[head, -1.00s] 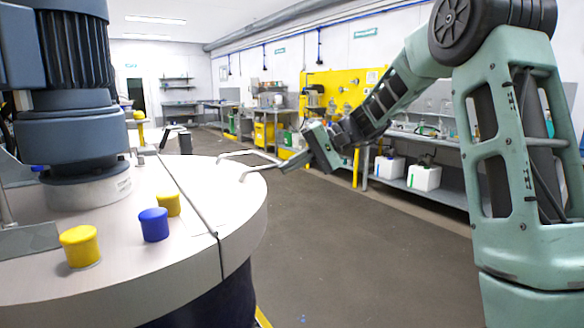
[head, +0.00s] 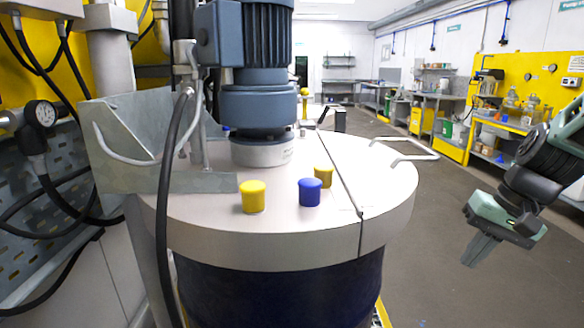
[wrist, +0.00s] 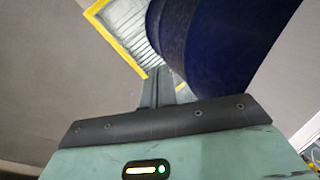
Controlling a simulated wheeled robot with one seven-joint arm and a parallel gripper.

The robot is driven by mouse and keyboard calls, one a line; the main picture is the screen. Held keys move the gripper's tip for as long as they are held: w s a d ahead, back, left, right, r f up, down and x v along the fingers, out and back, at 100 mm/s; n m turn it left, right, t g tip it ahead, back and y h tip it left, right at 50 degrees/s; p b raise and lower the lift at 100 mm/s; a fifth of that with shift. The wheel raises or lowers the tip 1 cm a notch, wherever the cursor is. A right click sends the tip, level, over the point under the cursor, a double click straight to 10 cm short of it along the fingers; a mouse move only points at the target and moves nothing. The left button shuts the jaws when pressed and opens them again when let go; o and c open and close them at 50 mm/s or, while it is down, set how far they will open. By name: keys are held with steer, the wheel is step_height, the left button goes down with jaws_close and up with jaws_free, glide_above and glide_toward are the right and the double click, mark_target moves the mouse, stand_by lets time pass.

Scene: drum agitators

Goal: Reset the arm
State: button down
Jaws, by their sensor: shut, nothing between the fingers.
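My gripper (head: 477,250) is at the right of the head view, over the open floor and pointing down. It is shut and empty, and it is apart from the drum. In the wrist view its closed fingers (wrist: 163,88) point toward the floor beside the dark blue drum (wrist: 222,45). The drum's body (head: 280,292) also shows in the head view under its pale round lid (head: 300,238). A bent metal handle (head: 408,156) stands on the lid's right side. Nothing touches the gripper.
A grey-blue motor (head: 258,105) stands on the lid. Two yellow caps (head: 253,196) (head: 323,175) and a blue cap (head: 310,191) sit there. A yellow-edged grate (wrist: 122,32) lies by the drum. Grey floor (head: 440,285) is clear at the right.

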steer(key=s+f+n+t+h, duration=0.1)
steer(key=s+f+n+h, duration=0.25)
steer(key=s, duration=0.35)
steer(key=s+a+r+n+g, duration=0.1)
steer(key=s+a+n, duration=0.3)
steer(key=s+a, duration=0.3)
steer(key=s+a+n+g, duration=0.1)
steer(key=s+a+n, duration=0.3)
steer(key=a, duration=0.8)
steer(key=s, duration=0.2)
steer(key=shift+s+r+y, duration=0.35)
steer(key=shift+s, duration=0.05)
